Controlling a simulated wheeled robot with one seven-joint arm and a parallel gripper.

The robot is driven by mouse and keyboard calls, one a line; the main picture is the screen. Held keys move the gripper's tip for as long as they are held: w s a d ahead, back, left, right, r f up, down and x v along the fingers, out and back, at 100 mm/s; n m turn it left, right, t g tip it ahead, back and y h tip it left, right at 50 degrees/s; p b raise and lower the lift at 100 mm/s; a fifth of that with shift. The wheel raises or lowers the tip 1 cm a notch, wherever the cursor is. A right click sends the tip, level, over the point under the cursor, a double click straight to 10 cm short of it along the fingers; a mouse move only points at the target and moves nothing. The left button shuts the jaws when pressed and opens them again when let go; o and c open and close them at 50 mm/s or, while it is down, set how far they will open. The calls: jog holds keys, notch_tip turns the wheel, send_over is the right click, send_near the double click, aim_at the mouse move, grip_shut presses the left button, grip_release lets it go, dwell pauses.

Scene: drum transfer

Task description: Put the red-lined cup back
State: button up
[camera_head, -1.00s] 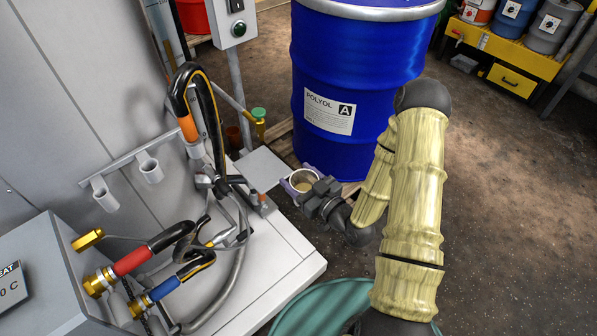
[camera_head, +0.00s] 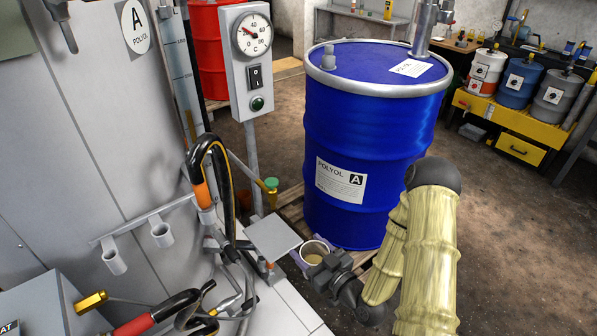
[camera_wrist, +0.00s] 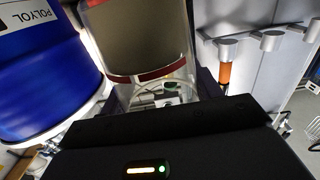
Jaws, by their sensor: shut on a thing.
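The red-lined cup (camera_head: 314,247) is a clear cup with beige contents, seen from above in the head view, just below the blue drum's foot. My gripper (camera_head: 318,258) is shut around its sides and holds it beside a small grey plate (camera_head: 274,238). In the wrist view the cup (camera_wrist: 140,40) fills the upper middle, between the jaws; a red band circles its wall, with greyish-beige contents on one side of the band and clear wall on the other. The jaws hide part of the cup. I cannot tell whether anything supports it from below.
The blue polyol drum (camera_head: 365,150) stands right behind the cup. A gauge post (camera_head: 249,75) stands left of it. A black hose with an orange end (camera_head: 201,190) and empty holders (camera_head: 113,260) are at the left. Floor (camera_head: 520,230) at the right is open.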

jog(key=w+d+f+m+t+h, duration=0.2)
jog(key=w+d+f+m+h, duration=0.1)
jog(key=w+d+f+h, duration=0.1)
notch_tip(320, 180, down, 3)
jog(key=w+h, duration=0.1)
jog(key=w, duration=0.1)
jog(key=shift+w+m, duration=0.3)
jog(key=shift+w, duration=0.05)
jog(key=w+d+f+m+h, duration=0.2)
jog(key=f+h, duration=0.1)
jog(key=w+d+f+m+t+h+p, duration=0.1)
jog(key=d+f+h, duration=0.1)
jog(key=s+r+p, duration=0.2)
jog(key=r+p, duration=0.3)
jog(key=p, duration=0.1)
jog(key=s+r+p, duration=0.3)
jog(key=r+p, duration=0.2)
jog(key=p, duration=0.1)
jog(key=s+r+p, duration=0.3)
jog(key=r+p, duration=0.2)
jog(key=p, duration=0.1)
jog(key=shift+s+r+p, duration=0.25)
jog(key=shift+r+p, duration=0.1)
jog(key=shift+p, duration=0.05)
jog(key=shift+f, duration=0.15)
dwell(0.9)
